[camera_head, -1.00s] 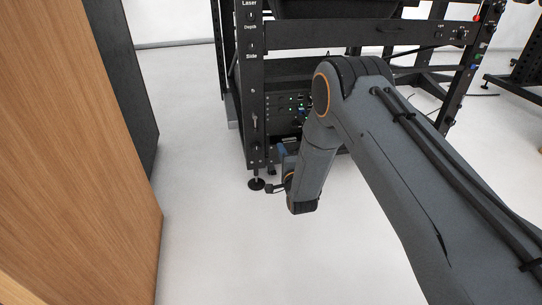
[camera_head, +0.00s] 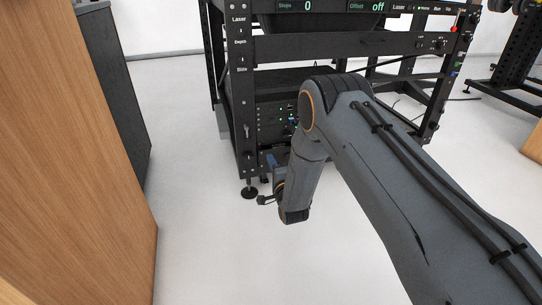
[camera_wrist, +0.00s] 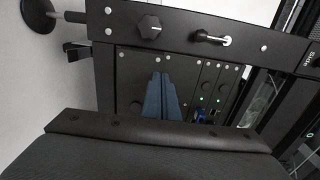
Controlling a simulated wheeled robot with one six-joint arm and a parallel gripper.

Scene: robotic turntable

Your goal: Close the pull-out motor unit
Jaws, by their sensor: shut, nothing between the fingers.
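The motor unit's front panel (camera_head: 278,118), dark with small green lights and a blue plug, sits low in the black rack (camera_head: 243,100) in the head view. How far it stands out is not clear there. In the wrist view the panel (camera_wrist: 133,82) fills the middle, with narrow lit modules (camera_wrist: 207,85) on its right. My gripper (camera_wrist: 160,76) shows two blue fingers close together, pointing at the panel; contact cannot be told. In the head view my gripper (camera_head: 276,163) is mostly hidden behind my wrist, near the rack's lower left corner.
A rack bar with a knob (camera_wrist: 149,27) and a metal lever (camera_wrist: 211,38) runs beside the panel. A wooden cabinet (camera_head: 75,170) is at the left. Floor between cabinet and rack is clear.

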